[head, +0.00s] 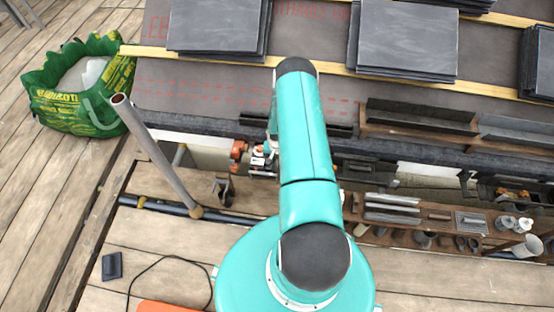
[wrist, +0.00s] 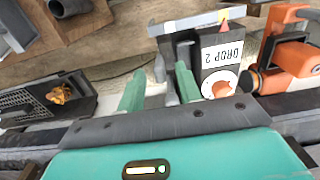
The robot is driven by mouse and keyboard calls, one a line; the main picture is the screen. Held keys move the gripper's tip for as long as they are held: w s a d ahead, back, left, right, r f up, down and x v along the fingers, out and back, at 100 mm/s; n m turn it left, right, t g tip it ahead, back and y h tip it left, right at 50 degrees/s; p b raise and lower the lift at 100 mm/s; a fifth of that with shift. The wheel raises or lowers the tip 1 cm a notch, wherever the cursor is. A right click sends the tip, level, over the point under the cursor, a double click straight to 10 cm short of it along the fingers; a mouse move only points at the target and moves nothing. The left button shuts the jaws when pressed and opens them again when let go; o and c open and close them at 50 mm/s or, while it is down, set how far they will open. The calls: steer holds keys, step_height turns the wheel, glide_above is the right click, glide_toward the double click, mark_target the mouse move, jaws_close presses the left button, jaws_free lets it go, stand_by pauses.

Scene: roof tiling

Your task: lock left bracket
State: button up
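My gripper (wrist: 158,82) shows in the wrist view as two green fingers set apart, with a grey upright part between or just behind them. Just right of the fingers is a dark bracket-like unit (wrist: 208,62) with a white "DROP 2" label, an orange-and-white knob (wrist: 222,88) and a pale bar (wrist: 195,22) with coloured marks on top. I cannot tell whether the fingers touch it. I cannot tell for sure which part is the left bracket. In the head view my arm hides the gripper; a small white and red device (head: 262,160) shows beside it.
An orange tool (wrist: 292,58) stands close right of the labelled unit. A dark slotted tray (wrist: 45,105) lies left. In the head view, slate stacks (head: 405,40) lie on the roof, a green bag (head: 85,85) stands left, and a grey pole (head: 155,155) rises beside my arm.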

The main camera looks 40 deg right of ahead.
jaws_close()
steer(key=shift+s+d, duration=0.1)
steer(key=shift+d, duration=0.05)
steer(key=s+d+f+t+y, duration=0.3)
steer(key=s+f+t+y, duration=0.1)
steer(key=t+y, duration=0.5)
steer(key=shift+s+d+f+t, duration=0.2)
steer(key=shift+f+t, duration=0.05)
steer(key=shift+t, duration=1.05)
steer(key=shift+y, duration=0.3)
